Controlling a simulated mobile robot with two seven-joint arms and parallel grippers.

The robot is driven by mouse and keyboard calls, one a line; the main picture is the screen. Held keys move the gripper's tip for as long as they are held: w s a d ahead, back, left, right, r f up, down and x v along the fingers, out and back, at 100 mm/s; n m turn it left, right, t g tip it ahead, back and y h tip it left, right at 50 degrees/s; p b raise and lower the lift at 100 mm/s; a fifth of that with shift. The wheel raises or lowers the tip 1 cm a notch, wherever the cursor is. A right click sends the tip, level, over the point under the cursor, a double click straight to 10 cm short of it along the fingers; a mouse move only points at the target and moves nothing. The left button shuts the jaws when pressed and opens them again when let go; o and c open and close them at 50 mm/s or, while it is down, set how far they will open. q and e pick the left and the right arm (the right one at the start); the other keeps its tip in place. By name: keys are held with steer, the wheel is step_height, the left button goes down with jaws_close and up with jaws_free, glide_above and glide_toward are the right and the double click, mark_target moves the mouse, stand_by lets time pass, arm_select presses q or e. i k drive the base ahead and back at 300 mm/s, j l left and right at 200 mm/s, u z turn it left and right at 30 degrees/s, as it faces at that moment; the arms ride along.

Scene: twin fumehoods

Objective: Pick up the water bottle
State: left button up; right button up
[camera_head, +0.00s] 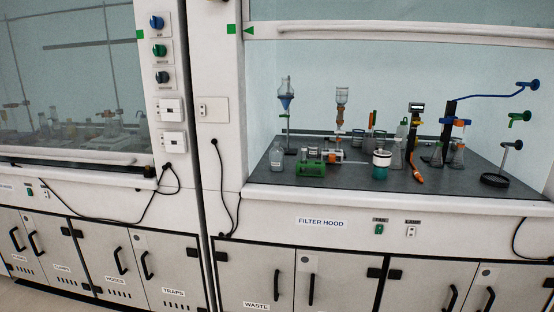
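I cannot tell for sure which item is the water bottle. A small clear bottle (277,157) stands at the front left of the dark work surface inside the right fumehood. A pale, narrow-topped bottle (402,131) stands farther back, right of centre, partly hidden by things in front of it. Neither of my grippers shows in this view.
The right hood's sash (400,32) is raised. Nearby stand a green cylinder (311,169), a white-topped teal container (381,165), a blue funnel (286,95) on a stand and several flasks. The left hood's sash (75,80) is down. Black cables hang between the hoods.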

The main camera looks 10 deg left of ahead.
mark_target(276, 154)
steer(key=i+l, duration=0.25)
steer(key=i, duration=0.25)
steer(key=i+l+u, duration=0.15)
steer(key=i+l, duration=0.15)
steer(key=i, duration=0.25)
